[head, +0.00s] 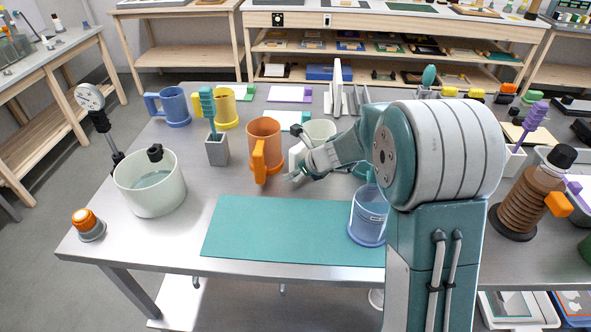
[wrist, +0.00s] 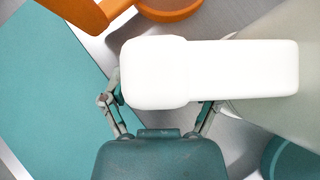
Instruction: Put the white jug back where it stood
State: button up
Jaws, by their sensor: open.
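The white jug (head: 322,129) stands upright on the steel table, right of the orange jug and behind the teal mat. Its handle points left toward the front. My gripper (head: 297,173) is at this handle and hides part of the jug. In the wrist view the pale handle (wrist: 235,72) lies across the space ahead of my open gripper (wrist: 160,97), with one finger to its left and the other partly hidden by it. Whether the fingers touch the handle I cannot tell. The jug's body (wrist: 285,50) fills the right side of that view.
The orange jug (head: 265,140) stands close on the left; its base (wrist: 168,8) shows in the wrist view. A clear blue jug (head: 367,217) stands on the teal mat (head: 270,228), whose left part is bare. A grey holder (head: 216,150) and white bucket (head: 150,190) are farther left.

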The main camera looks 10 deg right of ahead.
dwell(0.4)
jog(key=v, duration=0.8)
dwell(1.5)
dwell(0.4)
jog(key=v, duration=1.2)
